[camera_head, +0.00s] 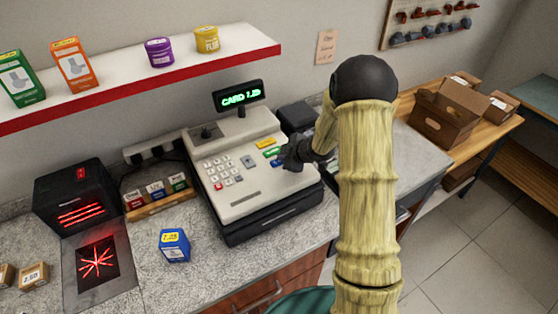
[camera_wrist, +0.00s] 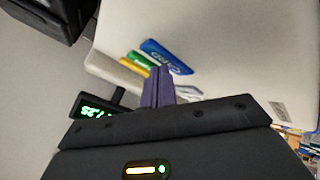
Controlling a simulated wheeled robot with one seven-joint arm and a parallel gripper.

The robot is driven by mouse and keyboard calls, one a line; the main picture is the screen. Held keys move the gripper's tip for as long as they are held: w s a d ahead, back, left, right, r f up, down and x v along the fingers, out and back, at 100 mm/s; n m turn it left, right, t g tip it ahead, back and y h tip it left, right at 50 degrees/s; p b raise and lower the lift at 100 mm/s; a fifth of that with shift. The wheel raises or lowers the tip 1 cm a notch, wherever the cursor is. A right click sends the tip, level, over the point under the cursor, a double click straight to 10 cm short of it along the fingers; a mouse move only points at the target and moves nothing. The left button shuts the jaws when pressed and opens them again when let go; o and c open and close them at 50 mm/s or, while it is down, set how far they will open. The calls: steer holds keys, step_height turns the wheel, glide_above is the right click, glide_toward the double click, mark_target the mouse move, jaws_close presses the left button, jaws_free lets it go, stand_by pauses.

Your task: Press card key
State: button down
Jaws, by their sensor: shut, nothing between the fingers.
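The cash register (camera_head: 235,165) stands on the counter. Its green-lit display (camera_head: 239,96) reads "CARD" and an amount that looks like 1.25. Yellow (camera_head: 266,143), green (camera_head: 272,153) and blue keys (camera_head: 277,163) sit in a column at its right side. In the wrist view the blue key (camera_wrist: 165,54) carries white lettering that looks like "CARD". My gripper (camera_head: 290,160) is shut and empty, with its tips close by the blue key. The shut fingertips (camera_wrist: 160,72) point at the key area in the wrist view. I cannot tell whether they touch the blue key.
A blue box (camera_head: 174,246) stands on the counter left of the register. A black scanner (camera_head: 75,196) with red lines is at the left. A shelf (camera_head: 140,78) with goods hangs above. Cardboard boxes (camera_head: 440,115) lie on a wooden table at the right.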

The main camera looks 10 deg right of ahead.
steer(key=shift+r+p, duration=0.45)
steer(key=shift+r, duration=0.05)
step_height(320, 180, up, 6)
steer(key=p, duration=0.5)
steer(key=shift+p, duration=0.3)
stand_by(0.7)
steer(key=s+r+m+g+h+b, duration=0.1)
steer(key=s+m+b, duration=0.3)
steer(key=s, duration=1)
steer(key=s+r+m+g+h+b, duration=0.1)
steer(key=s+m+g+h+b, duration=0.2)
steer(key=s+m, duration=0.8)
steer(key=s+g+b, duration=0.1)
steer(key=s, duration=0.2)
steer(key=shift+s+a+h+b, duration=0.3)
steer(key=shift+s+a+b, duration=0.05)
steer(key=shift+s, duration=0.05)
